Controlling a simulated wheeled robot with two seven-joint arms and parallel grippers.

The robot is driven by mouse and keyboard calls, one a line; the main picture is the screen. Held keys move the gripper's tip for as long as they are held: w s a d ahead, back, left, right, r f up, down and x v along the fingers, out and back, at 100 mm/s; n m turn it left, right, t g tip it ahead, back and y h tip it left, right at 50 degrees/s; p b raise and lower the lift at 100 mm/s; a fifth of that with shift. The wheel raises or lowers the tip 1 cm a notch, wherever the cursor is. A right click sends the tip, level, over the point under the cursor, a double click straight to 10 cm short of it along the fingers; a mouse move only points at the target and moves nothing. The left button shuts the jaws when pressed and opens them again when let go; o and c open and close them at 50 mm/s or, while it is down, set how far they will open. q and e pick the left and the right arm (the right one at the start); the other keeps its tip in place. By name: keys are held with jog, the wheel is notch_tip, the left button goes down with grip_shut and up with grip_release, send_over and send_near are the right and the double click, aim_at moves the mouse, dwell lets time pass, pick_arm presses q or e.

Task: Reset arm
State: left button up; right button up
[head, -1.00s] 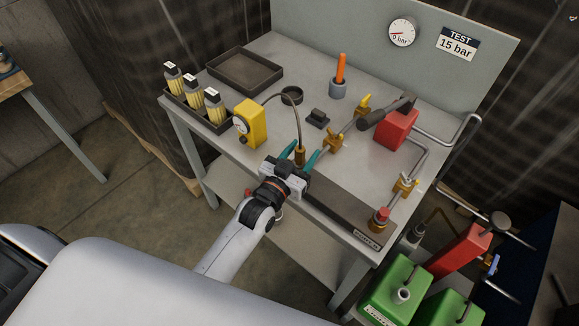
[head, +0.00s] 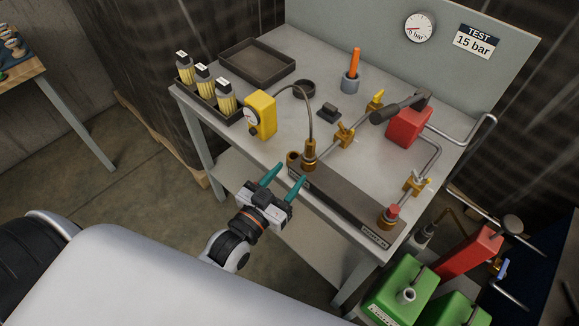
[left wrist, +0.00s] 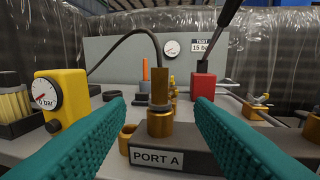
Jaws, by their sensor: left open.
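My left gripper (head: 283,180) is open and empty, just off the front edge of the test bench (head: 258,150). Its teal fingers (left wrist: 80,140) frame the brass fitting (left wrist: 160,118) on the port block in the left wrist view, with a gap on both sides. In the head view that fitting (head: 310,152) stands upright at the block's left end, with a black hose running from it to the yellow gauge box (head: 262,114). A short brass cap or ring (head: 292,158) sits beside the fitting. My right gripper is not in view.
The dark port block (head: 345,208) lies along the front edge. Behind it are brass valves (head: 345,134), a red pump (head: 408,127) and pipes. Bottles (head: 204,82) and an empty tray (head: 257,62) are at the left. Green canisters (head: 398,295) stand at lower right.

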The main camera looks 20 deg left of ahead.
pick_arm(q)
jog(key=s+a+f+g+y, duration=0.1)
jog(key=s+f+g, duration=0.2)
jog(key=f, duration=0.8)
jog(key=s+f+g, duration=0.3)
jog(key=s+f, duration=0.1)
jog(key=f, duration=0.7)
jog(key=s+a+f+g+y, duration=0.1)
jog(key=s+f+g, duration=0.2)
jog(key=f, duration=0.8)
jog(key=s+a+f+g, duration=0.2)
jog(key=s+f, duration=0.6)
jog(key=s, duration=0.4)
jog(key=s+a+f+g+y, duration=0.1)
jog(key=s+a+f+g, duration=0.1)
jog(key=s+f+g, duration=0.3)
jog(key=s+f, duration=0.3)
jog(key=s, duration=0.3)
jog(key=shift+s+a+g, duration=0.3)
jog(key=shift+s+a, duration=0.05)
jog(key=shift+s, duration=0.05)
